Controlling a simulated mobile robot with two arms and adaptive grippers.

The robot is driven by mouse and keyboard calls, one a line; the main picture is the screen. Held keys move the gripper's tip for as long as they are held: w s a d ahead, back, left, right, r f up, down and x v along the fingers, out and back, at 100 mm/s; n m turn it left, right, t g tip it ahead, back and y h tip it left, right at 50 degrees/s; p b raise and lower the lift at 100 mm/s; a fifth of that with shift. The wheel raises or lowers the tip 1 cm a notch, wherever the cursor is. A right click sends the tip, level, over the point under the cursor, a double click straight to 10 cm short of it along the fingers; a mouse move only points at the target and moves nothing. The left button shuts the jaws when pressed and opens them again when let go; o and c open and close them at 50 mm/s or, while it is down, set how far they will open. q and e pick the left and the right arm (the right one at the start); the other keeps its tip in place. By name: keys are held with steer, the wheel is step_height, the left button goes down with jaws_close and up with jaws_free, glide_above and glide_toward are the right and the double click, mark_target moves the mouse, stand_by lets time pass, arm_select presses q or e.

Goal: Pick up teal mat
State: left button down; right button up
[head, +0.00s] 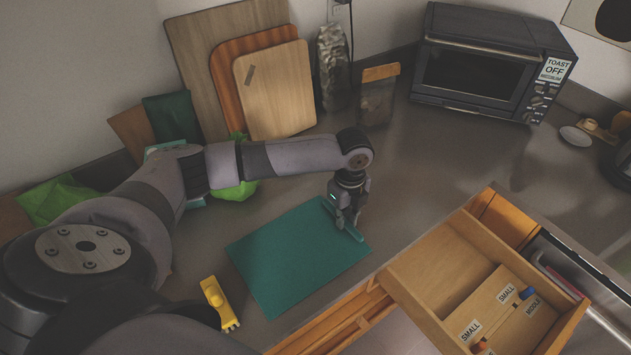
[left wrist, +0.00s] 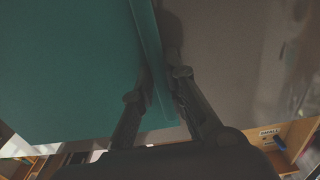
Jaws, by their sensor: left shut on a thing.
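The teal mat (head: 290,258) lies flat on the grey counter in the head view, left of the open drawer. My left gripper (head: 347,226) points down at the mat's right edge and is shut on it. In the left wrist view the mat (left wrist: 65,70) fills the left side, and a raised strip of its edge stands between the fingers of my left gripper (left wrist: 163,95). The fingertips partly hide that edge. My right gripper is in neither view.
An open wooden drawer (head: 440,262) with labelled compartments is at the lower right. A yellow tool (head: 215,297) lies left of the mat. Cutting boards (head: 275,90) lean on the wall, and a toaster oven (head: 480,75) stands at the back. The counter right of the mat is clear.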

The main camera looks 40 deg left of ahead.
arm_select(q)
step_height(320, 180, up, 23)
steer(key=p, duration=0.1)
steer(key=shift+p, duration=0.4)
stand_by(0.9)
steer(key=shift+w+d, duration=0.1)
